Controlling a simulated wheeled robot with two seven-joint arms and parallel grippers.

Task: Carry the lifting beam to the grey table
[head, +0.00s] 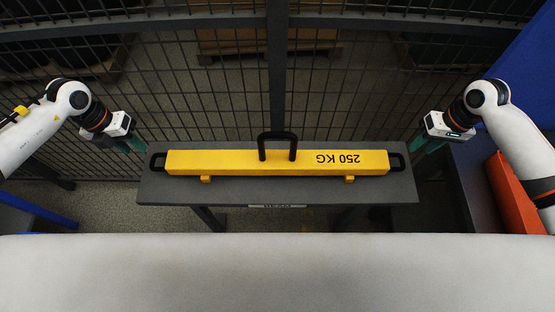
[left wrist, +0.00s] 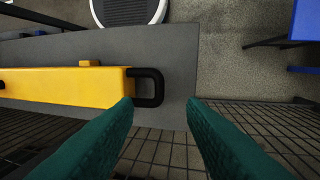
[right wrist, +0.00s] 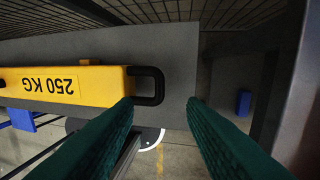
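The lifting beam (head: 225,162) is a long yellow bar marked 250 KG, with a black handle at each end and a black loop on top. It lies on a grey table (head: 290,191) in the head view. My left gripper (head: 140,146) is open beside the beam's left end handle (left wrist: 148,87), apart from it. My right gripper (head: 414,148) is open beside the right end handle (right wrist: 148,85), also apart from it. Both wrist views show the green fingers spread with nothing between them. Nothing hides the beam's ends.
A dark mesh fence (head: 210,100) stands right behind the table. An orange-red box (head: 517,190) stands at the right under my right arm. Blue structures stand at the far left and right edges. Floor shows left of the table.

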